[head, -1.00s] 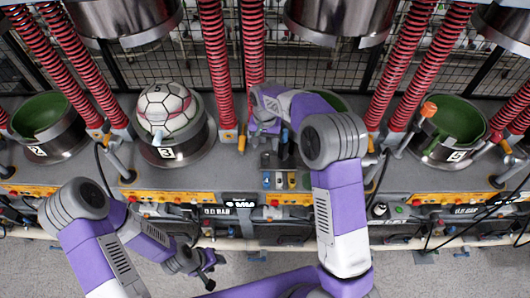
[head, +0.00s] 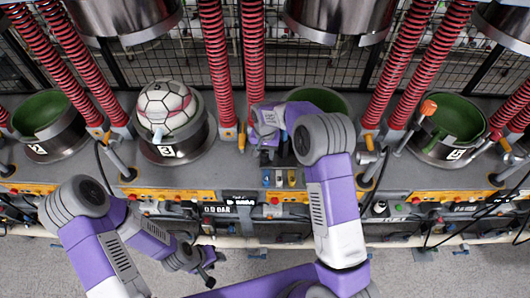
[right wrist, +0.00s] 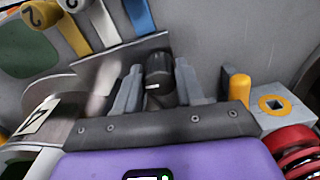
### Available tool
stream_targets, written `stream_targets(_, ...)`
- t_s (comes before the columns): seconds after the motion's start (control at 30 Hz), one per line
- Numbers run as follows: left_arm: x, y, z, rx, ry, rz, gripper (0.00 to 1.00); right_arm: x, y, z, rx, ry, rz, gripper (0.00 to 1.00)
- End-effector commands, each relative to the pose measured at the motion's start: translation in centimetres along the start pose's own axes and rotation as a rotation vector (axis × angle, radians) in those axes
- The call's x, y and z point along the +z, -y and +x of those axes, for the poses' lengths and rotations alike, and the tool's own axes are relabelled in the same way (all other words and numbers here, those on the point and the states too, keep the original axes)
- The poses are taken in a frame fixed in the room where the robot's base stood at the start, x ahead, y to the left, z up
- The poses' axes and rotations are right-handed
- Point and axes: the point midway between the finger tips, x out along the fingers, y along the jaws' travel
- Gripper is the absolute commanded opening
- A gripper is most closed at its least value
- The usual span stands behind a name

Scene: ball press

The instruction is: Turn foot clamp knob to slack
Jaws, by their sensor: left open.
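A dark round knob (right wrist: 160,75) with a short white mark stands between the two grey fingers of my right gripper (right wrist: 160,88) in the right wrist view. One finger is on each side of it, very close; I cannot tell whether they touch it. In the head view my right gripper (head: 268,150) is at the middle station, partly covered by my own arm, and the knob cannot be made out there. My left gripper (head: 207,272) is open and empty, low in front of the bench, away from the knob.
Red spring columns (head: 213,70) rise close to my right arm. A pot with a soccer ball (head: 165,108) stands left of it, and a green-lined pot (head: 318,98) is just behind. A yellow peg (right wrist: 239,88) is close beside the right finger.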

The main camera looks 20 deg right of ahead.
Motion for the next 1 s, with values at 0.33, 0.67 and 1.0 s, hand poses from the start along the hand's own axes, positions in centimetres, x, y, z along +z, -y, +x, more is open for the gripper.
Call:
stream_targets(0.33,-0.01,0.05,0.14,0.000,0.000,0.000,0.43,-0.02,0.00,-0.01,0.000,0.000,-0.028,0.03)
stream_targets(0.67,-0.02,0.15,0.40,0.000,0.000,0.000,0.43,-0.01,0.04,-0.10,-0.001,-0.001,-0.138,0.03)
stream_targets(1.0,-0.02,0.15,0.39,0.000,0.000,0.000,0.43,-0.02,0.03,-0.09,-0.001,-0.001,-0.137,0.59)
